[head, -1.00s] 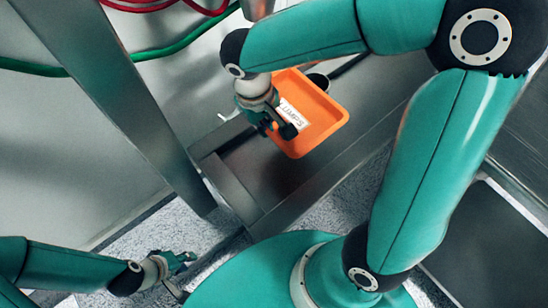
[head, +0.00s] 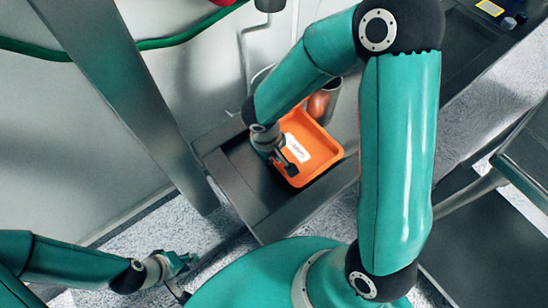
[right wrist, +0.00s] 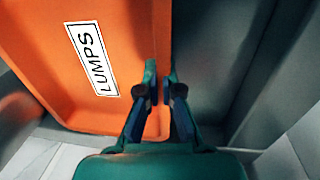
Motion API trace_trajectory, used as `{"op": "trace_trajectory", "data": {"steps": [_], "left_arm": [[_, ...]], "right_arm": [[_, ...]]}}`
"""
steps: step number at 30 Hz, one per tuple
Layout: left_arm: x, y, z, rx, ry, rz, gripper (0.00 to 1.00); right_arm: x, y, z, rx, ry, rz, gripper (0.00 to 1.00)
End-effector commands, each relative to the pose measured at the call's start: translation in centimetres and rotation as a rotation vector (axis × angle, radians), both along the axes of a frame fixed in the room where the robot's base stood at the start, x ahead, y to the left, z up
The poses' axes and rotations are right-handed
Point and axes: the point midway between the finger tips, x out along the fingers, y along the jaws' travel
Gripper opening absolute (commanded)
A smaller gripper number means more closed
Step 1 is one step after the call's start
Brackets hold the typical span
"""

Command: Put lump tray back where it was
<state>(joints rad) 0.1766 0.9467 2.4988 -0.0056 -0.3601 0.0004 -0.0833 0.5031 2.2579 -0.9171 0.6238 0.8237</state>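The lump tray (head: 330,160) is an orange open box with a white LUMPS label on its inside floor. In the head view it is at or just above the dark metal shelf (head: 258,203); contact is unclear. My right gripper (head: 285,163) is at the tray's left side. In the right wrist view the tray (right wrist: 75,105) fills the left half, and my right gripper (right wrist: 163,85) has its fingers close together on either side of the tray's wall. My left gripper (head: 183,265) is at the lower left, well away from the tray; its finger opening is unclear.
A metal cylinder (head: 324,102) stands close behind the tray. A slanted metal post (head: 125,105) rises left of the shelf. A green hose (head: 150,43) runs along the wall. Another dark worktop (head: 470,50) is at the upper right.

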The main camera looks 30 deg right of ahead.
Motion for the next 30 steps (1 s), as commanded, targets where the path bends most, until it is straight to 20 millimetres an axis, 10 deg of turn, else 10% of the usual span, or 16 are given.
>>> {"op": "trace_trajectory", "data": {"steps": [11, 17, 30], "left_arm": [[0.0, 0.0, -0.4, 0.0, 0.0, 0.0, 0.31], [0.0, 0.0, -0.3, 0.0, 0.0, 0.0, 0.31], [0.0, 0.0, 0.3, 0.0, 0.0, 0.0, 0.31]], "right_arm": [[0.0, 0.0, -0.4, 0.0, -0.001, -0.001, 0.0], [0.0, 0.0, -0.3, 0.0, 0.0, -0.001, 0.31], [0.1, 0.0, 0.8, -0.001, -0.003, -0.002, 0.31]]}}
